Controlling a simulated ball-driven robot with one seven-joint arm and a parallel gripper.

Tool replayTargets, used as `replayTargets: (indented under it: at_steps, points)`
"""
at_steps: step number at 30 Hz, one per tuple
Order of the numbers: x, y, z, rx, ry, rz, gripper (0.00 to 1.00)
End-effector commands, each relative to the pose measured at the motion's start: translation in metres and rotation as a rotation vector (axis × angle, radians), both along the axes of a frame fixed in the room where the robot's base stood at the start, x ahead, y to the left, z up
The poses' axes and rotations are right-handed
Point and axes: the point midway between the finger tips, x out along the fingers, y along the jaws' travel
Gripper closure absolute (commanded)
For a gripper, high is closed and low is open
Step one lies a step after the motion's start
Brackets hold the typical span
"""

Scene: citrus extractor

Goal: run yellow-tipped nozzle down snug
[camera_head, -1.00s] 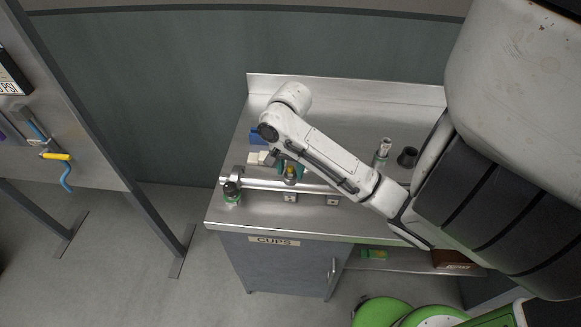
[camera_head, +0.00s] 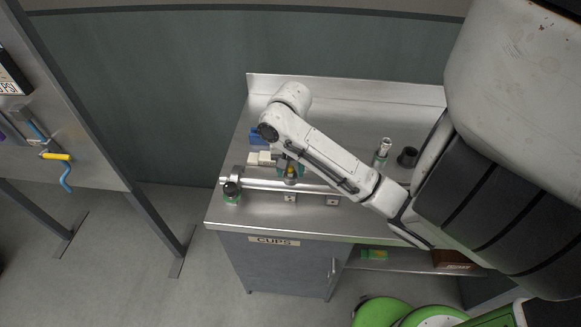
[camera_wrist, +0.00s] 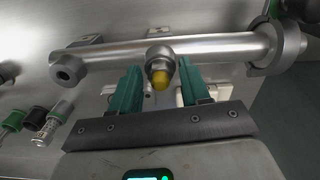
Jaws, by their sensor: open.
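The yellow-tipped nozzle (camera_wrist: 161,75) sits on the steel pipe (camera_wrist: 215,47) in the wrist view, its yellow end facing the camera. It also shows small in the head view (camera_head: 290,172). My gripper (camera_wrist: 159,84) is open, with one teal finger on each side of the nozzle. Slim gaps show between the fingers and the nozzle, so it is not gripped. The nozzle's thread and its seat in the pipe are hidden.
The pipe lies along the steel bench (camera_head: 350,222). White blocks (camera_head: 262,158) and a blue block (camera_head: 257,136) lie behind. A green-based fitting (camera_head: 382,152) and a black cup (camera_head: 407,157) stand right.

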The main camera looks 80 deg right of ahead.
Motion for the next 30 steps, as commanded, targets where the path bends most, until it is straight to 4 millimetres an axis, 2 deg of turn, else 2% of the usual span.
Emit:
replayTargets:
  at_steps: [9,16,22,29,30]
  points:
    - [-0.0001,-0.0001,-0.0005,0.000,0.000,0.147,0.54]
    - [-0.0001,0.0000,-0.0005,0.000,0.000,0.153,0.54]
    - [-0.0001,0.0000,-0.0005,0.000,0.000,0.278,0.54]
    - [-0.0001,0.0000,-0.0004,0.001,0.000,0.300,0.54]
    - [-0.0001,0.0000,-0.0004,0.001,0.000,0.299,0.58]
